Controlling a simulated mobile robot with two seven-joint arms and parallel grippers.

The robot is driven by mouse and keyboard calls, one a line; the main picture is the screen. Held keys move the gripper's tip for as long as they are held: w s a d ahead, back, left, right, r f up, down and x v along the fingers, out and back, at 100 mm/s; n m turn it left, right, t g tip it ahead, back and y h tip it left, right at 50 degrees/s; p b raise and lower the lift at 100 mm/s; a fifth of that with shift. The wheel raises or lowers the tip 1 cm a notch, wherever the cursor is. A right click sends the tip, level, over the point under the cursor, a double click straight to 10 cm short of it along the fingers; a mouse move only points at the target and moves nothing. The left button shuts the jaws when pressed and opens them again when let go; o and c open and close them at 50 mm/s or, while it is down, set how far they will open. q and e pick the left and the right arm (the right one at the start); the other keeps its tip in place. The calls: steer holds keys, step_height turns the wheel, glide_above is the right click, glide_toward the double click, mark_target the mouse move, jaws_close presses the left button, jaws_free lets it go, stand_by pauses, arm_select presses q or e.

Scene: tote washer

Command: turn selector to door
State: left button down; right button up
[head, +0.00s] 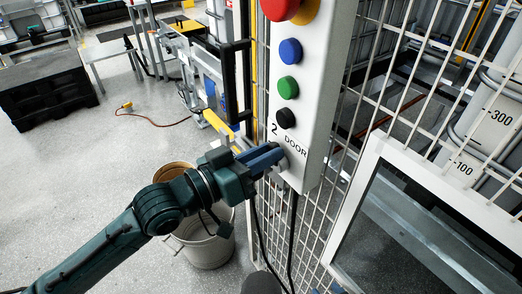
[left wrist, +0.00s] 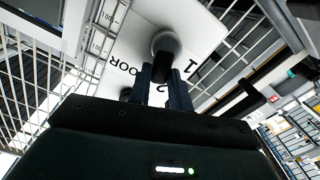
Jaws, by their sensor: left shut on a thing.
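The white control box (head: 308,80) hangs on the mesh fence, with "2" and "DOOR" printed near its lower end. The fingers of my left gripper (left wrist: 163,88) are shut on the selector. Which mark it points to cannot be told. My right gripper is not in view.
Above the lettering sit a black button (head: 286,118), a green button (head: 288,87), a blue button (head: 290,51) and a red button (head: 279,8). The mesh fence (head: 335,205) runs beside the box. A bucket (head: 207,246) stands on the floor below my left arm.

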arm_select(q)
steer(key=m, duration=0.3)
steer(key=s+m, duration=0.1)
steer(key=shift+d+m, duration=0.3)
steer(key=shift+d, duration=0.05)
steer(key=shift+s+d+m, duration=0.15)
steer(key=shift+s+m, duration=0.05)
steer(key=shift+m, duration=0.6)
steer(key=shift+s+d+m, duration=0.1)
steer(key=shift+s+m, duration=0.05)
steer(key=shift+m, duration=0.65)
steer(key=c, duration=1.3)
jaws_free()
steer(key=b+v, duration=0.1)
steer(key=v, duration=1.2)
steer(key=shift+s, duration=0.1)
